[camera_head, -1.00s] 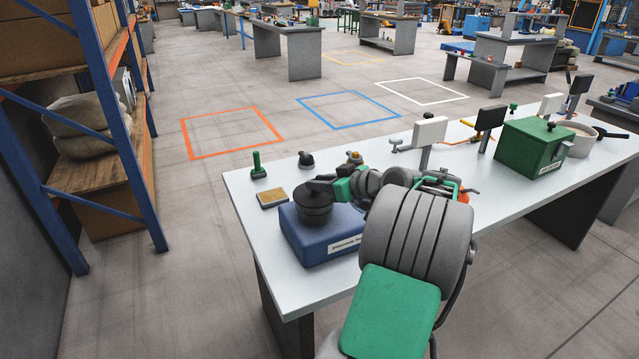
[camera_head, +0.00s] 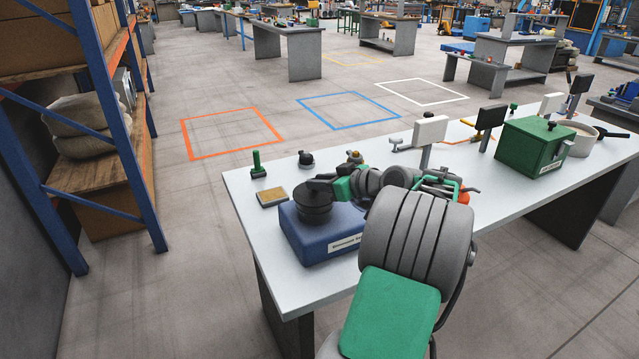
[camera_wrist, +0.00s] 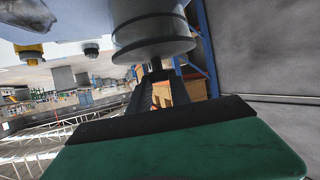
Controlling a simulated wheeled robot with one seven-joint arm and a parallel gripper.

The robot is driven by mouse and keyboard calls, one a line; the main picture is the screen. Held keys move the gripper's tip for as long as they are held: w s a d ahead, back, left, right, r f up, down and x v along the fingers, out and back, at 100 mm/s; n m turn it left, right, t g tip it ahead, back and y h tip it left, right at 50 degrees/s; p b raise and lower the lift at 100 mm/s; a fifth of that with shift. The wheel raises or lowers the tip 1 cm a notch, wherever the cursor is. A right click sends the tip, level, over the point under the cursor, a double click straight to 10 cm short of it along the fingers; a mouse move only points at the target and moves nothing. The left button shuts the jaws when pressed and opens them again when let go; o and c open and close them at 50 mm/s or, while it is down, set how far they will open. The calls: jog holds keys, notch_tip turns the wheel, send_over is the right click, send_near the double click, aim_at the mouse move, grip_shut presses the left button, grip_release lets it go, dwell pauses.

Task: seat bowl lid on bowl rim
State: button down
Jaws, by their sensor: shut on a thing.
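A dark round bowl (camera_head: 314,215) stands on a blue machine (camera_head: 335,240) near the left end of the bench. The dark lid (camera_head: 313,197) lies over the bowl, with its knob up towards my gripper. In the wrist view, which is turned over, the grey lid disc (camera_wrist: 155,49) is level with the bowl (camera_wrist: 147,9) and close against it. I cannot tell whether the lid touches the rim all round. My gripper (camera_head: 322,184) is shut on the lid's knob; it also shows in the wrist view (camera_wrist: 156,72). The fingertips are partly hidden in the head view.
A small tan-topped block (camera_head: 271,197), a green-handled stamp (camera_head: 257,164) and a dark knob-like part (camera_head: 306,159) sit near the machine. A white panel on a post (camera_head: 430,130) and a green box (camera_head: 533,147) stand to the right. The bench's left front corner is clear.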

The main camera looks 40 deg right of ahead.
jog(key=shift+f, duration=0.15)
jog(key=c, duration=1.1)
grip_release()
jog(key=o, duration=0.4)
jog(key=shift+o, duration=0.3)
jog(key=o, duration=0.3)
jog(key=shift+o, duration=0.7)
jog(key=shift+o, duration=1)
